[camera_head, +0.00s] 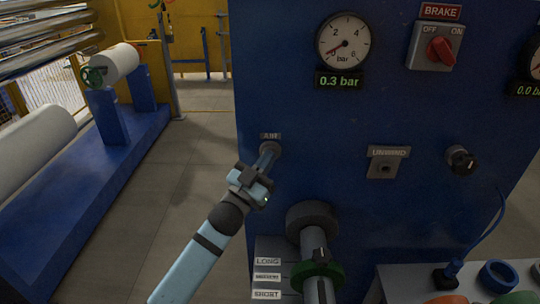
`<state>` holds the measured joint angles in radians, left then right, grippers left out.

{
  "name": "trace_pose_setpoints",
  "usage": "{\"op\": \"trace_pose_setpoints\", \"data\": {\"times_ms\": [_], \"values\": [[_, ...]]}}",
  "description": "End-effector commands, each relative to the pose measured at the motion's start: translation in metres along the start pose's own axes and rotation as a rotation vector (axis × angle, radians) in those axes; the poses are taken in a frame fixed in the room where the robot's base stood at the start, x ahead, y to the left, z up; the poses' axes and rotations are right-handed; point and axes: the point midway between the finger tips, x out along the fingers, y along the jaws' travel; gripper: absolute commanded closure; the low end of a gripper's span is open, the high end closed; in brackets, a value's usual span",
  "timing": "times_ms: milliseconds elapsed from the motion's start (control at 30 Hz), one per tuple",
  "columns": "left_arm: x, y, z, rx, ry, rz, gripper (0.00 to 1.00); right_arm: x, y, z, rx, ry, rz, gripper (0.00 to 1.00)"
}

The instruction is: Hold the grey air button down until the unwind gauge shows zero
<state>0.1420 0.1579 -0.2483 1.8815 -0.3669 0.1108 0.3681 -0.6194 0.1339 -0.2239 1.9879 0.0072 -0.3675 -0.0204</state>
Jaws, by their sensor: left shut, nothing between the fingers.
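A blue panel (300,120) fills the middle and right. The grey air button (272,147) sits on it under a small "AIR" label (270,136). My left gripper (266,158) is shut and empty, its fingertips at the button and partly covering it; they appear to touch it, but how far it is pressed cannot be told. A round white gauge (343,42) is above and to the right, its needle low on the left near zero. The display (339,81) below it reads 0.3 bar. My right gripper is not in view.
A red brake switch (440,50) and a second gauge (536,64), cut by the edge and reading 0.0, are at upper right. An "UNWIND" plate (388,163) and a black knob (461,160) are right of the button. A shaft with a green collar (318,272) stands below.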

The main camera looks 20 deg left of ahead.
Motion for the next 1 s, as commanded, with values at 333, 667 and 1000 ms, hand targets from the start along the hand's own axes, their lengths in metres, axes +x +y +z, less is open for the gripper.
{"op": "trace_pose_setpoints", "data": {"times_ms": [333, 667, 1000], "values": [[0.000, -0.001, 0.000, 0.001, -0.001, -0.001, 1.00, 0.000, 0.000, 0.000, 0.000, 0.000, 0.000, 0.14], [-0.010, 0.007, -0.007, -0.002, -0.001, -0.001, 1.00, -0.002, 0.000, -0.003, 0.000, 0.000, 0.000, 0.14], [-0.013, 0.009, -0.009, 0.000, 0.000, 0.000, 1.00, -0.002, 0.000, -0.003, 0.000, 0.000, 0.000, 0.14]]}}
